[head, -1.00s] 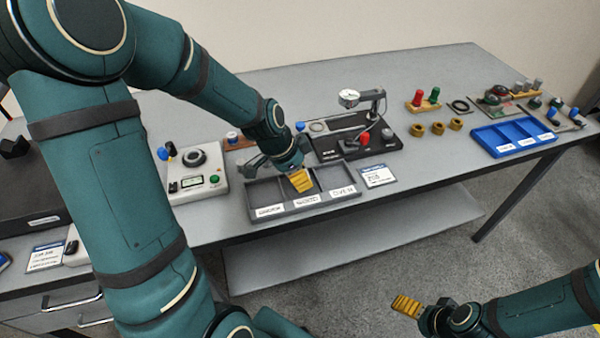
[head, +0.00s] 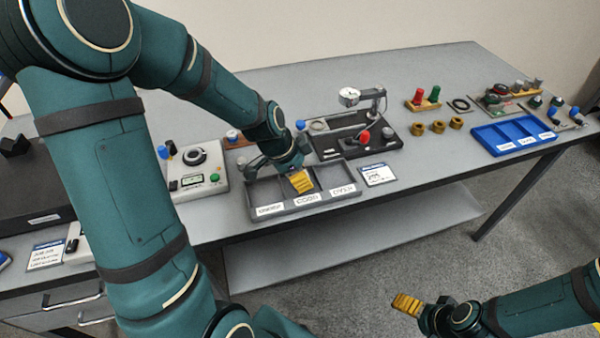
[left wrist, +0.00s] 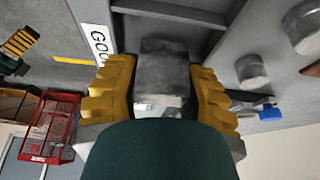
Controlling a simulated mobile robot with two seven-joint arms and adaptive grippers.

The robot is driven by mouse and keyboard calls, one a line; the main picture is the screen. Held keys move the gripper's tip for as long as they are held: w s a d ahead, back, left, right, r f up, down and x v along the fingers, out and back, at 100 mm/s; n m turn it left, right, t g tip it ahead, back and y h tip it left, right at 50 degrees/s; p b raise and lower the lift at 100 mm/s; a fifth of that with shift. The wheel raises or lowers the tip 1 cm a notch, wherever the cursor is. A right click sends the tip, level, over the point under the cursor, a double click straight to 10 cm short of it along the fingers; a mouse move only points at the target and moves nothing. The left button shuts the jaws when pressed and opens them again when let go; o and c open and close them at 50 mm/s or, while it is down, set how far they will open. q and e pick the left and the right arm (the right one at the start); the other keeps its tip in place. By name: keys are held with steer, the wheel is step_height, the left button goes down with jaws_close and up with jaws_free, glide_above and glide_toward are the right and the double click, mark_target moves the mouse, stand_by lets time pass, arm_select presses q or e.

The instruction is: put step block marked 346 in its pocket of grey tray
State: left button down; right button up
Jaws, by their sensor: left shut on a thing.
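The grey tray (head: 268,208) has three pockets in a row with white labels along its front edge. My left gripper (head: 300,183) points down at the tray's middle pocket. In the left wrist view its yellow fingers (left wrist: 165,92) are shut on a grey metal block (left wrist: 163,72), taken to be the step block; its 346 mark is not readable. The tray (left wrist: 172,12) lies beyond the block there, with a label starting "GO". I cannot tell whether the block touches the pocket floor. My right gripper (head: 408,305) is over the floor, away from the table, seen from the side.
A grey device with a dial (head: 197,170) stands left of the tray. A black dial-gauge stand (head: 345,140) is just behind it, and a white card (head: 377,174) lies to its right. A blue tray (head: 513,134) is farther right.

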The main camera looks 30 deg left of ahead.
arm_select(q)
steer(key=shift+f, duration=0.5)
stand_by(0.4)
steer(key=shift+c, duration=2.4)
jaws_free()
steer(key=o, duration=0.5)
steer(key=shift+c, duration=0.2)
steer(key=shift+r+p, duration=2.35)
steer(key=shift+r, duration=1.15)
